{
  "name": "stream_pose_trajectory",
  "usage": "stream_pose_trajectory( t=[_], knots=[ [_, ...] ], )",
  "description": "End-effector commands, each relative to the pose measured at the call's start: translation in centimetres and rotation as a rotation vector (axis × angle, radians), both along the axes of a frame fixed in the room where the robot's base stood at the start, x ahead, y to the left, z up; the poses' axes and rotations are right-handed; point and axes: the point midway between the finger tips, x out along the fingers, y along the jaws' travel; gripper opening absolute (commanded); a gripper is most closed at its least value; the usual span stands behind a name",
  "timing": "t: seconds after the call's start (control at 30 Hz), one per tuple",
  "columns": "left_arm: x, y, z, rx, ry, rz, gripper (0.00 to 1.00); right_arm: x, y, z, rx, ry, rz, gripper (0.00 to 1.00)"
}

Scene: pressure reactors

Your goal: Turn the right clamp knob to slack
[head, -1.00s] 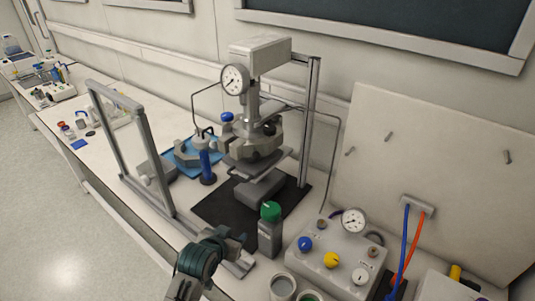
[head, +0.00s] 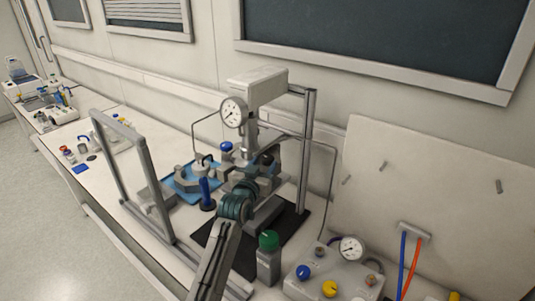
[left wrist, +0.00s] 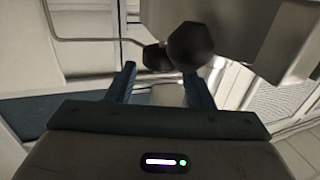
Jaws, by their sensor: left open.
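The reactor stands in its frame on a black mat, with its clamp ring mostly hidden behind my left arm in the head view. My left gripper (head: 262,166) reaches up to the front of the clamp, open. In the left wrist view a large dark faceted knob (left wrist: 190,46) sits just beyond and above the open fingers (left wrist: 160,82), nearer the right finger. A second dark knob (left wrist: 157,57) shows beside it. Neither knob is clearly between the fingers. I cannot tell which is the right clamp knob. My right gripper is not in view.
A green-capped bottle (head: 268,257) and a control box (head: 337,272) with coloured knobs stand near my arm. A grey shield frame (head: 150,180) stands to the left. A pressure gauge (head: 233,112) hangs above.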

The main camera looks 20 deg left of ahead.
Motion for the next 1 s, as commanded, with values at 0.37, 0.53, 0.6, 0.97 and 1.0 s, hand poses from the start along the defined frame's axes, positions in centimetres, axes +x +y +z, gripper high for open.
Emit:
stream_pose_trajectory(
  t=[0.37, 0.53, 0.6, 0.97, 1.0],
  knots=[
    [4.1, -0.2, 0.1, 0.0, 0.001, 0.0, 0.47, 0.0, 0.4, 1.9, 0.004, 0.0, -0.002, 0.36],
    [4.4, -0.2, -0.1, 0.0, 0.001, 0.0, 0.47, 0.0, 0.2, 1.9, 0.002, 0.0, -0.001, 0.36],
    [4.4, -0.2, -0.1, 0.0, 0.001, 0.0, 0.47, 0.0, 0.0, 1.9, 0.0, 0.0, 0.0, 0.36],
    [4.4, -0.2, -0.1, 0.001, 0.001, 0.001, 0.17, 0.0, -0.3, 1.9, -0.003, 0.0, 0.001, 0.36],
    [4.4, -0.2, -0.1, 0.001, 0.002, 0.001, 0.17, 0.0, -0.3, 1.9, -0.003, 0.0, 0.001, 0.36]
  ],
)
